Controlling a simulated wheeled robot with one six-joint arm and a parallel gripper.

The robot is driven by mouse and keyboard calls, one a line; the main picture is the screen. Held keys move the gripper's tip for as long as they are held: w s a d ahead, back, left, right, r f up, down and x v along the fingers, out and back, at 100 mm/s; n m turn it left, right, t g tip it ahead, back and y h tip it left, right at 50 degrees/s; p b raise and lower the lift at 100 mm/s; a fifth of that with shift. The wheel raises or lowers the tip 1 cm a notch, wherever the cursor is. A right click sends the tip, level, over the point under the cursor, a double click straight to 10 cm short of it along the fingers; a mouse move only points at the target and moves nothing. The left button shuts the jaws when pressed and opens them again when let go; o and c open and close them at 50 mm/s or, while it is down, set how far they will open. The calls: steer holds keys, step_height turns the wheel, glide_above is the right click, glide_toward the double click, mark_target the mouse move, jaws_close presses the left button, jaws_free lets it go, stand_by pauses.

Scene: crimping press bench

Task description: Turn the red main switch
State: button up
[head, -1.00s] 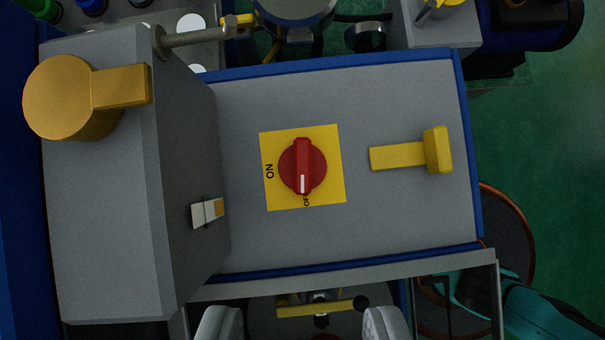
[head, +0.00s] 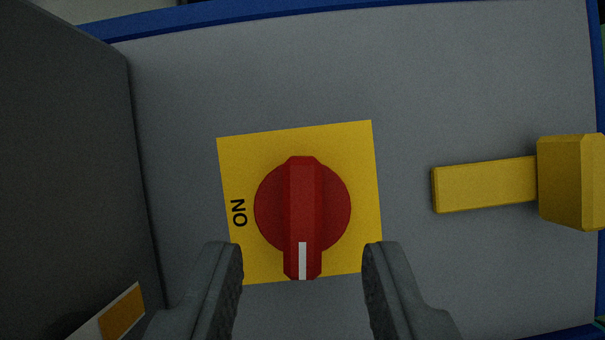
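The red main switch (head: 302,210) is a round knob with a raised grip bar, on a yellow plate (head: 240,160). Its white mark is at the lower end of the bar, pointing down in the picture. "ON" is printed on the plate's left side; the "OFF" text below the knob is hidden now. My gripper (head: 302,268) is open, with one finger on either side of the bar's lower end. There is a clear gap between each finger and the bar, and neither finger appears to touch the knob. I cannot tell how far above the panel the fingertips are.
A yellow lever (head: 490,183) sits on the grey panel (head: 400,70) to the right of the switch. A dark grey housing (head: 65,160) rises at the left, with a white and orange label (head: 118,315). A blue edge borders the panel.

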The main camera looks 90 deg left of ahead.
mark_target(303, 224)
steer(key=shift+x, duration=1.65)
jaws_close()
steer(key=shift+n+t, duration=0.3)
steer(key=shift+n, duration=0.4)
jaws_free()
steer(key=shift+r, duration=0.1)
